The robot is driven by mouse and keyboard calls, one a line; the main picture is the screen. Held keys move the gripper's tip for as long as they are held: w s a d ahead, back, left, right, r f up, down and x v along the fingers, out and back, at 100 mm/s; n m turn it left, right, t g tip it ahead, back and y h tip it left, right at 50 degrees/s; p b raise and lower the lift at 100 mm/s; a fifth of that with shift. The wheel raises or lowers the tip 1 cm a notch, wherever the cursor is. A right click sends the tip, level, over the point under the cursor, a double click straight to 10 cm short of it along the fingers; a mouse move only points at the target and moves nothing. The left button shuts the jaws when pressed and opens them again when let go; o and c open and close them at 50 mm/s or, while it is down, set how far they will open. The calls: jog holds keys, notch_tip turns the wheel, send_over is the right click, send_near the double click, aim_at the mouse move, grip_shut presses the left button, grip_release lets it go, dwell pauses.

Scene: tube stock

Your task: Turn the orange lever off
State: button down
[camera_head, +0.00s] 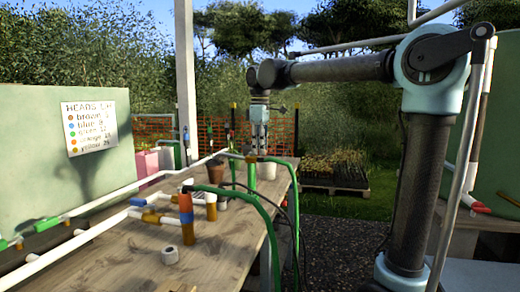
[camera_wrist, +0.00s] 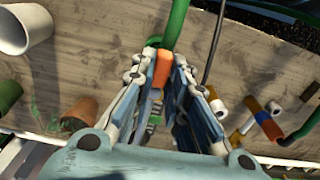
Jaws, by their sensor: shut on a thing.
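The orange lever (camera_wrist: 161,68) shows in the wrist view as a small orange block between my fingertips, next to a green hose. My gripper (camera_wrist: 164,58) is shut on it, with one finger on each side. In the head view, my gripper (camera_head: 259,150) points down at the far end of the wooden table, over a pipe joint with green hoses (camera_head: 251,175). The lever is hard to make out there, and its valve body is mostly hidden by my fingers in the wrist view.
White pipes with coloured bands (camera_head: 85,232) run along the table (camera_head: 222,255). An orange and blue fitting (camera_head: 187,215) stands nearer. A sign (camera_head: 89,127) hangs on the left panel.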

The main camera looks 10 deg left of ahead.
jog(key=shift+s+m, duration=0.1)
jog(key=shift+m, duration=0.2)
dwell(0.4)
jog(key=c, duration=1.6)
grip_release()
jog(key=shift+o, duration=0.2)
jog(key=shift+r, duration=0.15)
notch_tip(320, 180, up, 12)
jog(key=shift+f, duration=0.2)
jog(key=shift+d, duration=0.15)
